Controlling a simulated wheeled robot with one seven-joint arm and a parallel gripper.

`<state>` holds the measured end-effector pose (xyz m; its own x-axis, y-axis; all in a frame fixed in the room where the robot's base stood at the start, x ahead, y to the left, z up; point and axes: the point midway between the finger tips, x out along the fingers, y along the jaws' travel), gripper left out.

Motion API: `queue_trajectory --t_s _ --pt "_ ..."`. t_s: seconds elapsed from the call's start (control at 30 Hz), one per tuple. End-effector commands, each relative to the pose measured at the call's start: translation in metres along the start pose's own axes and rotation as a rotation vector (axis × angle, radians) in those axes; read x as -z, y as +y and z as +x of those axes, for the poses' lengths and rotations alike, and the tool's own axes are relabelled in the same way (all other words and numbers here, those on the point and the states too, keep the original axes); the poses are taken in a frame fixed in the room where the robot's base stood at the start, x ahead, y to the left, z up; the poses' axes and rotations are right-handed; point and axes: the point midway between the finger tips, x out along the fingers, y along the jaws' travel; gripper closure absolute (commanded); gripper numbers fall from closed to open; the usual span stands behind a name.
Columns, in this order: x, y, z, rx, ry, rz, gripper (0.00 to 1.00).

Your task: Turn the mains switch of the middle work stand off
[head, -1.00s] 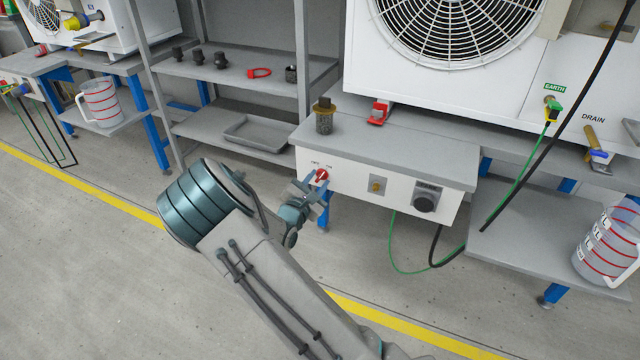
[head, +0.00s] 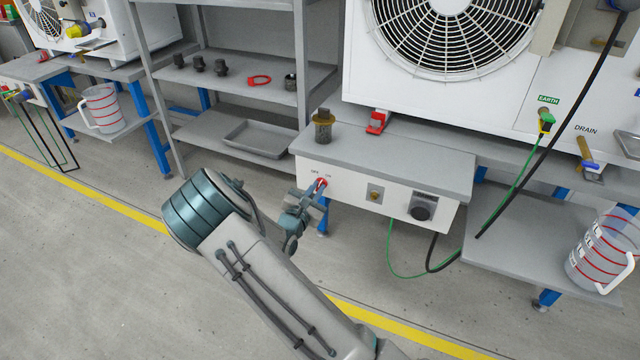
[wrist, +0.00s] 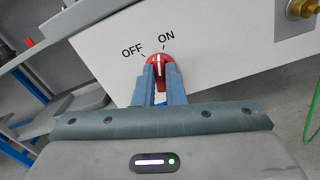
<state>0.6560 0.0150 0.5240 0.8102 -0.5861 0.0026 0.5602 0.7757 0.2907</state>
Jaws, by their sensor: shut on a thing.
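The red mains switch (wrist: 158,60) is a rotary knob on the white front panel (head: 345,185) of the work stand in the middle of the head view. OFF and ON are printed above it. In the head view the knob (head: 321,182) shows small beyond my gripper (head: 316,188).
The same panel carries a brass fitting (head: 375,194) and a dark round socket (head: 423,207) with cable. A shelf rack (head: 225,75) stands to the left. The floor in front is clear.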

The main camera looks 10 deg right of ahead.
Motion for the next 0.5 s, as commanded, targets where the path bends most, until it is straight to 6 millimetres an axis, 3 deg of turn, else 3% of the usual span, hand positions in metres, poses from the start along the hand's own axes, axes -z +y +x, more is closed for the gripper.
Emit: queue_trajectory --t_s 0.5 --pt "-0.0017 -0.0009 -0.0024 0.006 0.009 -0.489 1.00"
